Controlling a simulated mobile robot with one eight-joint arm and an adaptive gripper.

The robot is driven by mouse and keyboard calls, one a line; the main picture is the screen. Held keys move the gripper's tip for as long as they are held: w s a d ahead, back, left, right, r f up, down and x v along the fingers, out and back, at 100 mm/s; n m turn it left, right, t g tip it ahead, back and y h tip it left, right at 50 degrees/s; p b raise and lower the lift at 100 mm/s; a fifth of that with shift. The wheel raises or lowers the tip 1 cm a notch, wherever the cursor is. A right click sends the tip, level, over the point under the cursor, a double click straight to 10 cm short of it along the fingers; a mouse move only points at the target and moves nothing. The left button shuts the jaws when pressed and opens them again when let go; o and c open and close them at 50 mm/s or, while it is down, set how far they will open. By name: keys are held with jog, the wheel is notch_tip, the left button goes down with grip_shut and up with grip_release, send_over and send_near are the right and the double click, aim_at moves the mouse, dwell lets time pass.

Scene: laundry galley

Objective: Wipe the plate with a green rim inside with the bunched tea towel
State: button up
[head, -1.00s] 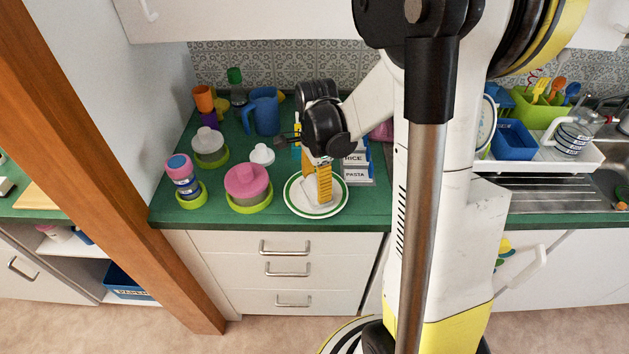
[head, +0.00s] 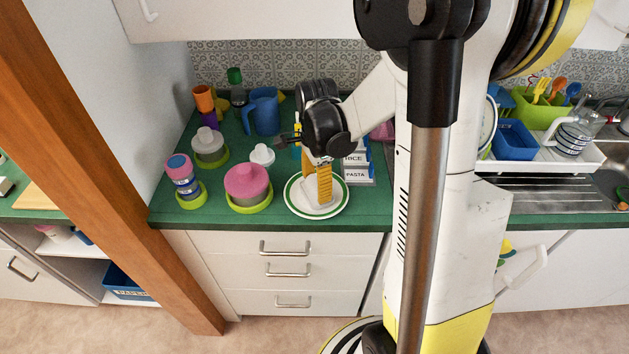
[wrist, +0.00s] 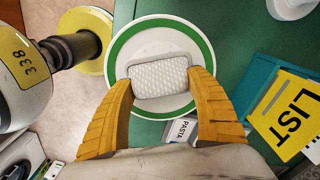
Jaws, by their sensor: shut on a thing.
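The plate with a green rim (head: 290,197) lies on the green worktop near its front edge. It also shows in the wrist view (wrist: 117,52), white inside with a green band. The bunched tea towel (wrist: 157,77) is a pale, textured, roughly rectangular pad between my orange fingers. My gripper (wrist: 160,80) is shut on it, above the inside of the plate. In the head view my gripper (head: 320,204) points down at the plate and mostly hides the towel. I cannot tell whether the towel touches the plate.
A pink-lidded bowl (head: 247,181) stands just left of the plate. Boxes marked RICE and PASTA (head: 357,175) stand close behind it on the right. A blue jug (head: 264,111) is further back. A yellow LIST card (wrist: 288,115) lies nearby.

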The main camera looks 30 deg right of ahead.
jog(key=shift+w+d+f, duration=0.1)
jog(key=shift+w+d, duration=0.05)
jog(key=shift+w, duration=0.7)
jog(key=shift+s, duration=0.15)
jog(key=shift+s, duration=0.3)
notch_tip(320, 180, up, 8)
jog(key=p, duration=0.5)
jog(key=shift+f, duration=0.1)
